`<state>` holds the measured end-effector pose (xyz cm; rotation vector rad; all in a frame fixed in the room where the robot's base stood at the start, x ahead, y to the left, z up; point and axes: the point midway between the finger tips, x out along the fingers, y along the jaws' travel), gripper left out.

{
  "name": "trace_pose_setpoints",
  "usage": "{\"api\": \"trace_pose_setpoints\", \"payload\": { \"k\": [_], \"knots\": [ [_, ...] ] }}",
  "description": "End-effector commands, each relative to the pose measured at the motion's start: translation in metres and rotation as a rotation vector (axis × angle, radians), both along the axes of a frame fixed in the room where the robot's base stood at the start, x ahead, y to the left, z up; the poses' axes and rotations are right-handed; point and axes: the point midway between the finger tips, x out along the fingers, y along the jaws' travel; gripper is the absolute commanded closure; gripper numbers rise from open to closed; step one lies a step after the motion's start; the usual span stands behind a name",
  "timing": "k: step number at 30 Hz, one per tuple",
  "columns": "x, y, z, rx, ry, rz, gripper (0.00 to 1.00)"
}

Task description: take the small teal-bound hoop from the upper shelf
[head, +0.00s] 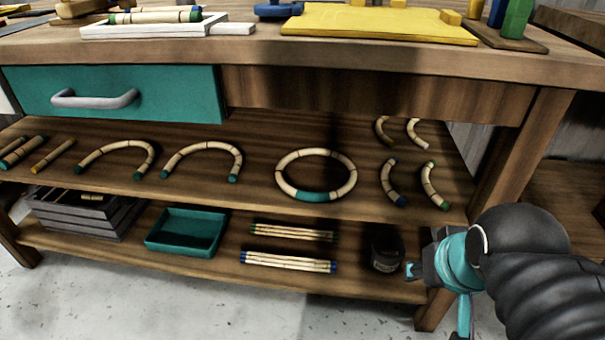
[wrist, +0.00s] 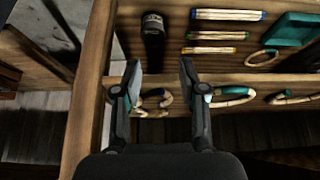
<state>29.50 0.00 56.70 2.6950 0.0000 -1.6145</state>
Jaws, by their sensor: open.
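The teal-bound hoop (head: 290,188) lies flat on the upper shelf (head: 250,205) in the head view, right of two arches, its teal band toward the shelf's front edge. It is a closed pale ring with dark bindings. A pale curved piece with teal in the wrist view (wrist: 236,98) may be part of it; I cannot be sure. My gripper (head: 437,298) is at the lower right in the head view, to the right of and in front of the hoop, apart from it. In the wrist view my gripper (wrist: 160,72) has its fingers spread with nothing held.
Short curved pieces (head: 429,186) lie right of the hoop and arches (head: 205,150) left. The bench top and drawer (head: 120,95) are above. A right-hand post (head: 520,155) stands near my arm. Below are a dark jar (head: 386,252), stick bundles (head: 288,262) and a teal tray (head: 160,247).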

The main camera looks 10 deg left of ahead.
Motion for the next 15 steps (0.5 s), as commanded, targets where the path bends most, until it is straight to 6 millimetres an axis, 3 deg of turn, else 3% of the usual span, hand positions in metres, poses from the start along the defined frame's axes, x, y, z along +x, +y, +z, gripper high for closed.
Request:
{"api": "trace_pose_setpoints", "payload": {
  "k": [5,7,10,15],
  "knots": [
    [0.0,0.0,0.0,0.0,0.0,0.0,0.58],
    [0.0,0.0,0.0,-0.001,0.0,0.003,0.45],
    [0.004,0.001,0.002,-0.027,0.013,0.039,0.45],
    [0.026,0.008,0.008,-0.188,0.09,0.259,0.45]
  ]
}}
